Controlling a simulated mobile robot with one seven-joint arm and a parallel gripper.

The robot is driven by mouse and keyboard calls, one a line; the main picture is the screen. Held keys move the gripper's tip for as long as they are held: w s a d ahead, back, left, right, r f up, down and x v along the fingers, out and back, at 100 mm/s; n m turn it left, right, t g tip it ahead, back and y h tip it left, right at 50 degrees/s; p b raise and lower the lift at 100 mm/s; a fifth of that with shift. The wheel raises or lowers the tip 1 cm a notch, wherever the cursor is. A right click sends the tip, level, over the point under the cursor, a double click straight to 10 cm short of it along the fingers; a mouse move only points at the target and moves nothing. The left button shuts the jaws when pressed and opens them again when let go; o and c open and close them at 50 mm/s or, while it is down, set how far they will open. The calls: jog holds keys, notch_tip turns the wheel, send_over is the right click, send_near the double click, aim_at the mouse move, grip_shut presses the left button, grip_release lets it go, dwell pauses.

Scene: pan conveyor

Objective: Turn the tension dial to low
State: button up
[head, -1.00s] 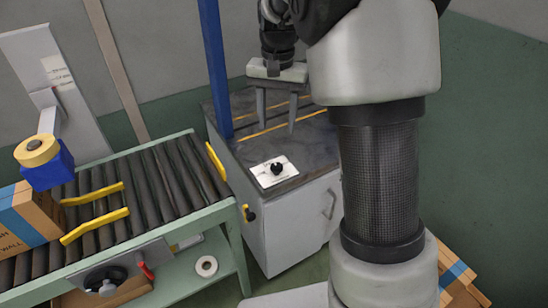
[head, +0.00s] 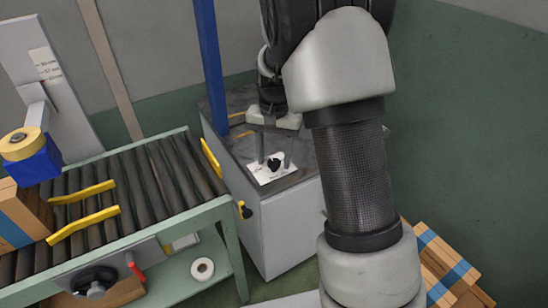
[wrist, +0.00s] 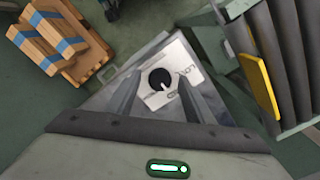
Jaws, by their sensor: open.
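The tension dial (head: 274,164) is a black round knob on a white label plate (head: 258,176) on top of the grey cabinet. The dial also shows in the wrist view (wrist: 159,79), with a light pointer mark and part of the lettering on the plate (wrist: 182,58) readable as "LOW". My gripper (head: 273,162) is open above the plate, its two fingers pointing down. In the wrist view the fingers (wrist: 157,92) stand on either side of the dial with gaps. I cannot tell whether the fingertips have reached dial height.
A roller conveyor (head: 165,172) with yellow guide rails (head: 85,223) and a cardboard box (head: 22,212) stands left of the cabinet. A blue post (head: 208,70) rises behind the cabinet's left side. Boxes (head: 440,262) stack at the lower right. A tape roll (head: 202,268) lies on the lower shelf.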

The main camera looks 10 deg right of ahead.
jog(key=c, duration=1)
jog(key=shift+c, duration=0.2)
jog(key=n+p, duration=0.1)
jog(key=n, duration=0.1)
jog(key=shift+r+n+p, duration=0.15)
jog(key=shift+n+p, duration=0.15)
jog(key=shift+n, duration=0.1)
jog(key=n+p, duration=0.1)
jog(key=n, duration=0.2)
jog(key=shift+n, duration=0.3)
jog(key=n+p, duration=0.2)
jog(key=n, duration=0.3)
jog(key=shift+p, duration=0.3)
jog(key=shift+n, duration=0.4)
